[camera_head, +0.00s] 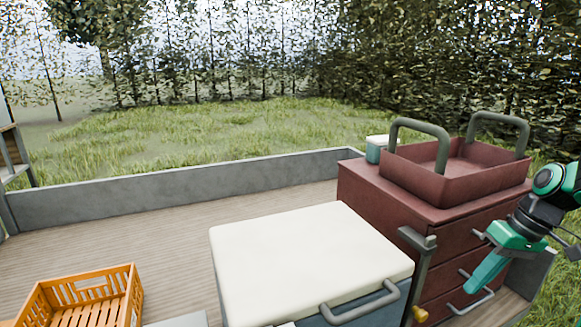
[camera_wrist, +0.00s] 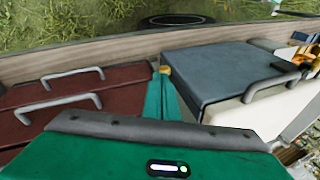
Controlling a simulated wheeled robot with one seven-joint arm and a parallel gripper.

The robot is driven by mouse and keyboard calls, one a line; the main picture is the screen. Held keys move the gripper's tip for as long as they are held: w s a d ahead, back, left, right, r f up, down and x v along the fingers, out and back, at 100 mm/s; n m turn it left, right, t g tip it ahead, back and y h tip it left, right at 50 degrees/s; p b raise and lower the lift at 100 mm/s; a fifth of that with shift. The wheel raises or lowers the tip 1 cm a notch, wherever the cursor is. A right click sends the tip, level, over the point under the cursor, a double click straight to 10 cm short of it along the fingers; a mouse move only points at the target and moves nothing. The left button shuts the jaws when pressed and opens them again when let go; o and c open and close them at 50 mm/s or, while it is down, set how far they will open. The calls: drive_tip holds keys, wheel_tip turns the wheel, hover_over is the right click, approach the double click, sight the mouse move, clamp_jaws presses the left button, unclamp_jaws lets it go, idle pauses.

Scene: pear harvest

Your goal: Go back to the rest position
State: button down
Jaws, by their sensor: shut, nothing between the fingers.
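My gripper (camera_head: 474,288) is at the right of the head view, its teal fingers pointing down and to the left in front of the red drawer cabinet (camera_head: 385,195). In the wrist view my fingers (camera_wrist: 166,84) are together and empty. They point at the gap between the cabinet (camera_wrist: 105,82) on the left and the blue-grey cooler (camera_wrist: 215,72) on the right. I cannot tell how far they are from either. The rest of my arm is mostly outside the head view.
The cooler's cream lid (camera_head: 305,255) is shut. A red tray with two upright handles (camera_head: 455,190) and a small white-lidded box (camera_head: 377,148) stand on the cabinet. Drawer handles (camera_head: 473,304) stick out near my gripper.

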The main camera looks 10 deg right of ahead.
drive_tip(key=s+a+m+h, duration=0.1)
drive_tip(key=s+a+m, duration=0.1)
drive_tip(key=s, duration=0.5)
drive_tip(key=s+a+r+m+g+h, duration=0.1)
drive_tip(key=s+a+m+h, duration=0.1)
drive_tip(key=s+m, duration=0.3)
drive_tip(key=s, duration=0.2)
drive_tip(key=shift+s+a+r+g+h, duration=0.15)
drive_tip(key=shift+s+a+g+h, duration=0.15)
drive_tip(key=shift+a, duration=0.05)
drive_tip(key=shift+w+f, duration=0.25)
drive_tip(key=shift+w, duration=0.4)
